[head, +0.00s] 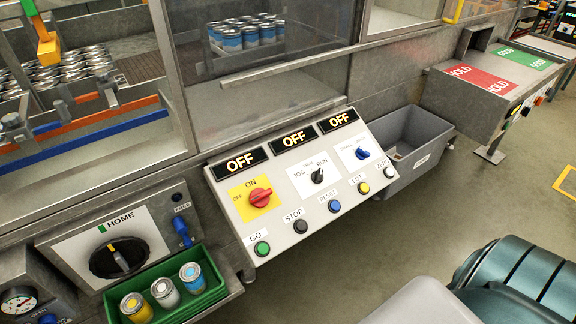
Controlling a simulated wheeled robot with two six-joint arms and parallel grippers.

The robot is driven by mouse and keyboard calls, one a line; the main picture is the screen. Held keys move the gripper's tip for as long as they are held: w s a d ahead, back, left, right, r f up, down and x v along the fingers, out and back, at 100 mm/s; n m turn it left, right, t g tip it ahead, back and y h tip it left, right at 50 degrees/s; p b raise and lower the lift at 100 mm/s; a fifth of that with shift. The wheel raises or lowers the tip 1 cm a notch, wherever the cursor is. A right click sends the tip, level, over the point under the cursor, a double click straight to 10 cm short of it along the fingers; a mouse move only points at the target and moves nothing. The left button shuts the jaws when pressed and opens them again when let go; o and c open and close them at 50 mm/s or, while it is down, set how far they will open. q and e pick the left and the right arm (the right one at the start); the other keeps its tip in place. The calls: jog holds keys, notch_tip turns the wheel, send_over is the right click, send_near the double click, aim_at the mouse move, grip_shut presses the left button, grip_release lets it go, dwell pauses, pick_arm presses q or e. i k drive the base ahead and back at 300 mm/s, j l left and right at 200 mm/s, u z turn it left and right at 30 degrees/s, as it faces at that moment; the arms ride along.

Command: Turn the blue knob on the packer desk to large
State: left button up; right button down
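The packer desk (295,224) is a light grey sloped panel in the middle of the head view. The blue knob (362,153) sits on a white plate at the desk's upper right, under the rightmost OFF display (338,121). The lettering around it is too small to read, and I cannot tell which setting it points at. Neither of my grippers shows in this view, and nothing covers the knob.
A red knob (260,197) and a black JOG/RUN knob (317,176) are left of the blue knob. Several push buttons line the desk's front edge. A grey bin (433,160) stands to the right. A green tray (205,300) with three cans is at lower left.

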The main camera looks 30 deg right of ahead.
aim_at(361, 153)
jog(key=z, duration=1.55)
jog(key=l+z, duration=0.1)
jog(key=i+l, duration=0.05)
